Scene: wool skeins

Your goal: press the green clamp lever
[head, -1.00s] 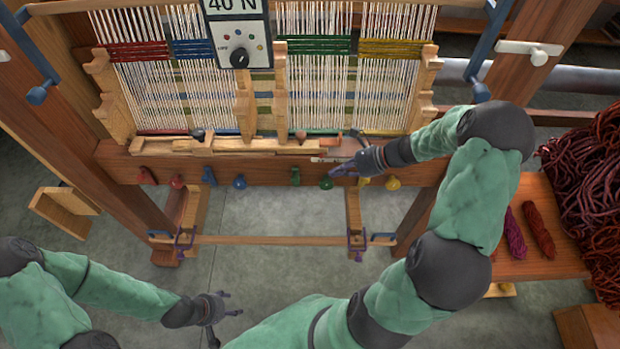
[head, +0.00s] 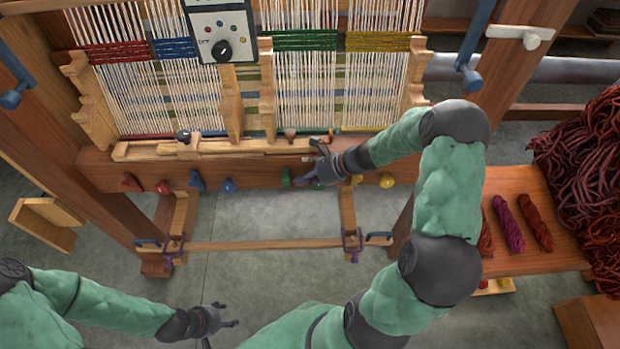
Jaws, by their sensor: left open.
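The green clamp lever (head: 286,177) is on the loom's front beam, left of a green knob (head: 318,185). My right gripper (head: 310,167) is at the beam, just right of the lever, with its fingers pointing left toward it. The fingers partly cover the green knob. I cannot tell whether they touch the lever or how far they are opened. My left gripper (head: 222,316) is open and empty, low over the floor and well away from the beam.
Red (head: 130,182), blue (head: 197,180) and yellow (head: 356,180) levers share the beam, each beside a knob. A panel with a dial (head: 222,30) hangs before the warp threads. Wool skeins (head: 508,222) lie on a bench at right. Open floor lies below the beam.

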